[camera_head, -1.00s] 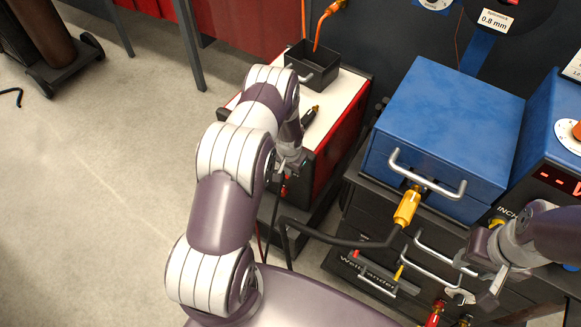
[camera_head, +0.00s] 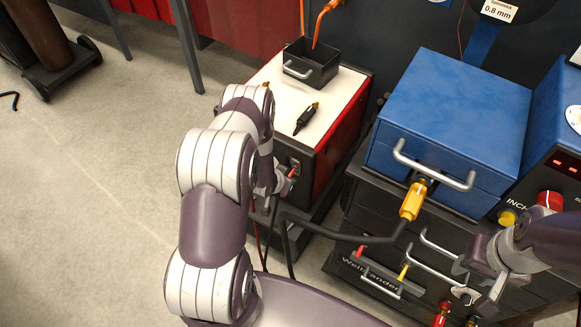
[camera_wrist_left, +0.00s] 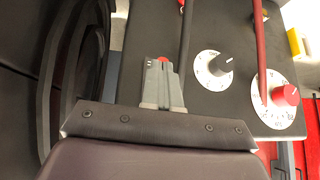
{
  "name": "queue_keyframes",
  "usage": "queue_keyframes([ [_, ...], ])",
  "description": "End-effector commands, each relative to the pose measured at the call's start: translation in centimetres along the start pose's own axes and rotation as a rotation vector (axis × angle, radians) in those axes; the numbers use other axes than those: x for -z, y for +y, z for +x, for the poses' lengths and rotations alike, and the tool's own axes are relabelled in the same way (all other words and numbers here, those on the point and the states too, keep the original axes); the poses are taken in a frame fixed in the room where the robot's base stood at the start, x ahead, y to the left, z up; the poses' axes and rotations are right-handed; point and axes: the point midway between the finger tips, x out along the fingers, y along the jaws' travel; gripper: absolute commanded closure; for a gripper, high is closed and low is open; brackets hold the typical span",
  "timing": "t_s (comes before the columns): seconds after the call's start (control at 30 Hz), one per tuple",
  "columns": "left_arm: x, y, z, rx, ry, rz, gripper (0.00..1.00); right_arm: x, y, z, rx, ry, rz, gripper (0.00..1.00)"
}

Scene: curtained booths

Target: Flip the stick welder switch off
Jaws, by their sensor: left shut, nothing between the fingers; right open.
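The stick welder, a red-sided box with a white top (camera_head: 335,100), stands left of centre in the head view. Its dark front panel (camera_wrist_left: 215,100) fills much of the left wrist view, with a small grey-knobbed dial (camera_wrist_left: 213,68) and a larger red-knobbed dial (camera_wrist_left: 277,98). My left gripper (camera_wrist_left: 163,72) is shut and empty, close to this panel. A small red part (camera_wrist_left: 163,60) shows at its fingertips; it may be the switch, but its position and any contact are unclear. My right gripper (camera_head: 480,282) is open and empty before the dark drawer unit.
A black tray (camera_head: 311,66) and a black torch-like tool (camera_head: 306,118) rest on the welder's top. A blue box (camera_head: 450,120) with a metal handle stands to the right, over dark drawers. Cables cross near the welder's front. Open floor (camera_head: 100,190) lies left.

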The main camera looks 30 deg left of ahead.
Motion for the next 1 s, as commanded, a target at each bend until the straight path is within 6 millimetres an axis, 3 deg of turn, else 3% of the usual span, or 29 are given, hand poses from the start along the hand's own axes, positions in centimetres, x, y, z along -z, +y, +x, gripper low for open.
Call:
queue_keyframes([
  [1.0,1.8,0.0,0.1,0.0,0.0,0.0,1.0,0.0,0.0,-0.2,0.0,0.0,0.0,0.57],
])
